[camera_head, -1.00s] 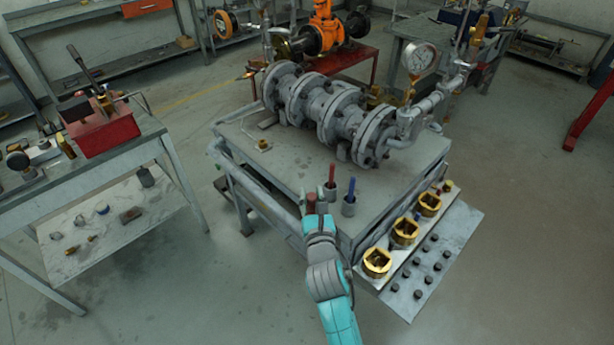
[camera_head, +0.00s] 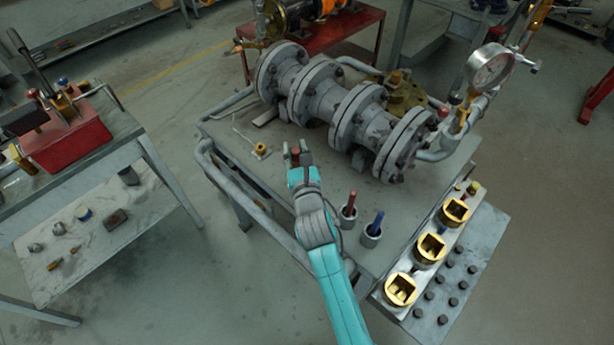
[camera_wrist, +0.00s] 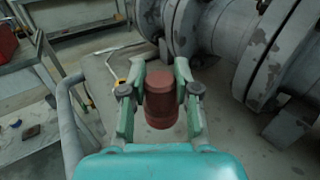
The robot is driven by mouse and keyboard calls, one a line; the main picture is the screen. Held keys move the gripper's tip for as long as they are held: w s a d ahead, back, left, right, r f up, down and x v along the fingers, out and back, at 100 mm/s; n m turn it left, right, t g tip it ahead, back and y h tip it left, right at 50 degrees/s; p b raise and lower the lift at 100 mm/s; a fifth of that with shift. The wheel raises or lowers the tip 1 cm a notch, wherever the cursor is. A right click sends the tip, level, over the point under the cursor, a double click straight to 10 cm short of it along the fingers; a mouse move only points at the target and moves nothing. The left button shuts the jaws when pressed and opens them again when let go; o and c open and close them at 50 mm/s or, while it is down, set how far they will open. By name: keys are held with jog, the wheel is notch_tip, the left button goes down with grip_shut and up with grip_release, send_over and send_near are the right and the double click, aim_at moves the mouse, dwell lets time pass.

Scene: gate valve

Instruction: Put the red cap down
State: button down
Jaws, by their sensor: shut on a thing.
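The red cap (camera_wrist: 161,98) is a dull red cylinder between the two fingers of my gripper (camera_wrist: 160,88) in the wrist view. My gripper is shut on it. In the head view my gripper (camera_head: 298,158) is over the left part of the grey bench top (camera_head: 318,230), and only a little of the red cap (camera_head: 295,155) shows between the fingers. I cannot tell for sure whether the cap touches the bench top.
The flanged grey pipe assembly (camera_head: 340,105) stands behind and right of my gripper. A small brass fitting (camera_head: 261,149) is to its left. Two cups with a red handle (camera_head: 350,205) and a blue handle (camera_head: 374,225) stand to the right. A bent rail (camera_head: 240,205) edges the bench.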

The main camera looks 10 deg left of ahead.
jog(key=shift+f, duration=4.15)
jog(key=shift+f, duration=0.1)
jog(key=c, duration=0.8)
grip_release()
jog(key=shift+c, duration=0.2)
jog(key=v, duration=1.2)
jog(key=shift+s, duration=0.1)
